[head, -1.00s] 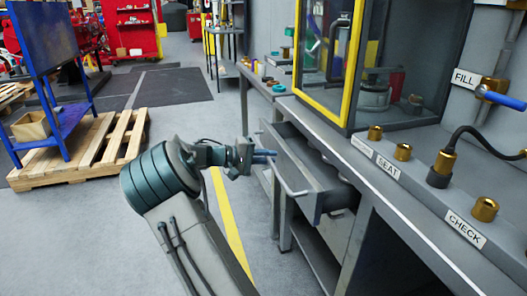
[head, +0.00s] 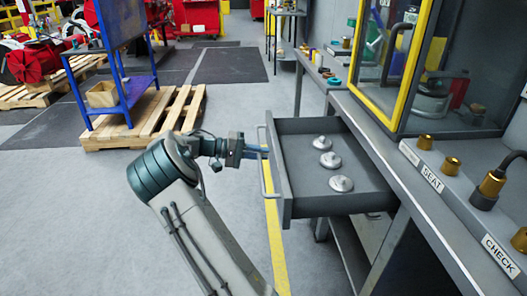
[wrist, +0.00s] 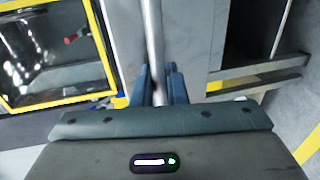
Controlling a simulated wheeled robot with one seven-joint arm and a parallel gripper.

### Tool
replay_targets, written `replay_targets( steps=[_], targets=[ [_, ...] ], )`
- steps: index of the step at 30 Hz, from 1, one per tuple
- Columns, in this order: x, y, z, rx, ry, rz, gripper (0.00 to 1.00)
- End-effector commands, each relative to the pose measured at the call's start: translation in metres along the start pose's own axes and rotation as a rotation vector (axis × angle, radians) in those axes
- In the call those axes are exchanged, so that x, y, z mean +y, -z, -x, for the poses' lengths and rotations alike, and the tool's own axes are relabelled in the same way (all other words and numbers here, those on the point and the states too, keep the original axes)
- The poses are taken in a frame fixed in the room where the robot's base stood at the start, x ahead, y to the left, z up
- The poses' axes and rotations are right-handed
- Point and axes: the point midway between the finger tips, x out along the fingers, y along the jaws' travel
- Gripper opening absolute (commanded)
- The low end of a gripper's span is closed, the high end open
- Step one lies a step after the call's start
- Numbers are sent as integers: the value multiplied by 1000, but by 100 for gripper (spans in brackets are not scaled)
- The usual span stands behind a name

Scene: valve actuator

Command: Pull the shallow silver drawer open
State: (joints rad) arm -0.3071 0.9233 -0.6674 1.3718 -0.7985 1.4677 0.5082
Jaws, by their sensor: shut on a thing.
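The shallow silver drawer (head: 288,207) stands well out from the workbench in the head view. Several round silver discs with knobs (head: 330,160) lie inside it. Its bar handle (head: 264,172) runs along the drawer front. My gripper (head: 264,150) is at the handle, with its blue fingers closed around the bar. In the wrist view the handle bar (wrist: 152,45) passes between the two blue fingers of my gripper (wrist: 159,85). The fingertips are partly hidden by the bar and the gripper body.
The workbench (head: 415,190) carries a yellow-framed cabinet (head: 378,105) and brass fittings (head: 452,165). A wooden pallet (head: 140,130) with a blue stand (head: 125,95) is at the left. The grey floor (head: 70,215) left of my arm is clear.

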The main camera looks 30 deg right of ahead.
Motion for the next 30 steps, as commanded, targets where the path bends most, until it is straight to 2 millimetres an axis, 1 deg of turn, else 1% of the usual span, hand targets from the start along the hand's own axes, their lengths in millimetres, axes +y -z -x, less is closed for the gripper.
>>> replay_targets(
  steps=[10, 11, 12, 20, 23, 26, 29, 30],
  targets=[
    [-1, 0, 2, 2, 0, 1, 0],
    [-1, 0, 2, 2, 0, 1, 21],
    [-1, 0, 2, 2, 0, 1, 32],
    [0, 0, 1, 2, 0, 0, 32],
    [0, 0, 5, 3, 0, 0, 32],
    [0, 1, 17, 5, -1, 0, 32],
    [1, 1, 36, 6, -1, 1, 32],
    [1, 1, 46, 6, 0, -1, 32]
  ],
)
